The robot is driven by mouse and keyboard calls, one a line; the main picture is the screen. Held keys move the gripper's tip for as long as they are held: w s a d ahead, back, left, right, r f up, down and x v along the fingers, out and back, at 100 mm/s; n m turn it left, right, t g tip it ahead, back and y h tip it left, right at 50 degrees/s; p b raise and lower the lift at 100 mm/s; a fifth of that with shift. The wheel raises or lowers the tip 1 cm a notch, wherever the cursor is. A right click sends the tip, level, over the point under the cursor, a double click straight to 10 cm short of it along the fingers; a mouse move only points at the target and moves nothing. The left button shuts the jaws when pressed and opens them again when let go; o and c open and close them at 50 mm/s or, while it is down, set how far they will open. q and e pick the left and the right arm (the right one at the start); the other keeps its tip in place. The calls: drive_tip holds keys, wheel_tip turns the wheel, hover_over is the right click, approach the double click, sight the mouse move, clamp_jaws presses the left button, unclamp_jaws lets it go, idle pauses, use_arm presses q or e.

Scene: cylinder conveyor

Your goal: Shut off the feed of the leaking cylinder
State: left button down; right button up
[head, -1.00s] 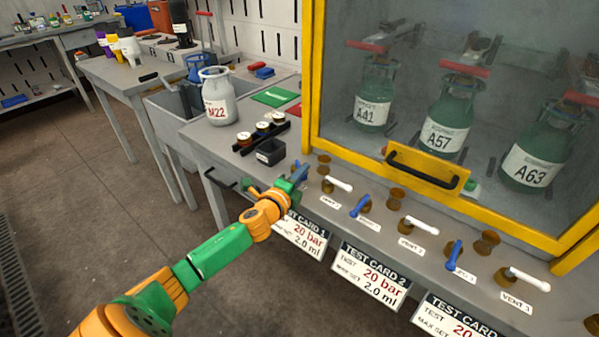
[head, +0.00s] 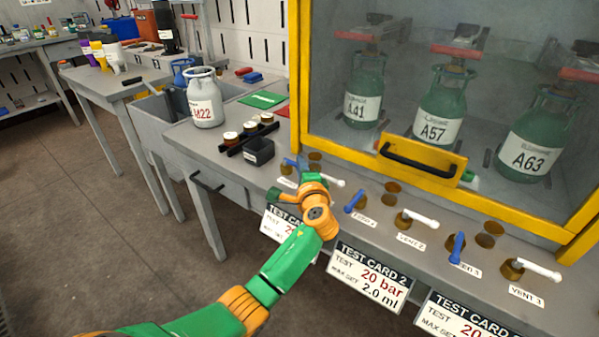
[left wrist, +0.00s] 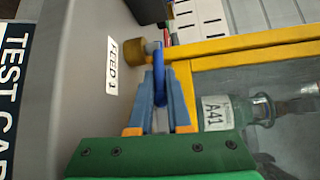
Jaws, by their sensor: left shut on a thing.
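My left gripper (left wrist: 162,82) is shut on the blue lever of the feed 1 valve (left wrist: 158,88), beside the "FEED 1" label (left wrist: 112,66). In the head view my left gripper (head: 297,179) is at the bench edge, partly hiding that valve. Further right are two more blue feed levers (head: 355,200) (head: 457,247). Green cylinders A41 (head: 363,98), A57 (head: 438,113) and A63 (head: 535,140) stand behind the clear, yellow-framed panel. No leak can be made out. My right gripper is out of view.
White vent levers (head: 420,218) (head: 535,268) alternate with the feed levers. The yellow frame's black handle (head: 418,160) overhangs the bench behind them. Test cards (head: 370,278) hang on the front edge.

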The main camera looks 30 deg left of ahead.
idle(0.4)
use_arm(q)
drive_tip(key=c, duration=0.9)
unclamp_jaws()
drive_tip(key=shift+o, duration=0.2)
drive_tip(key=p+v, duration=0.1)
drive_tip(key=v, duration=0.6)
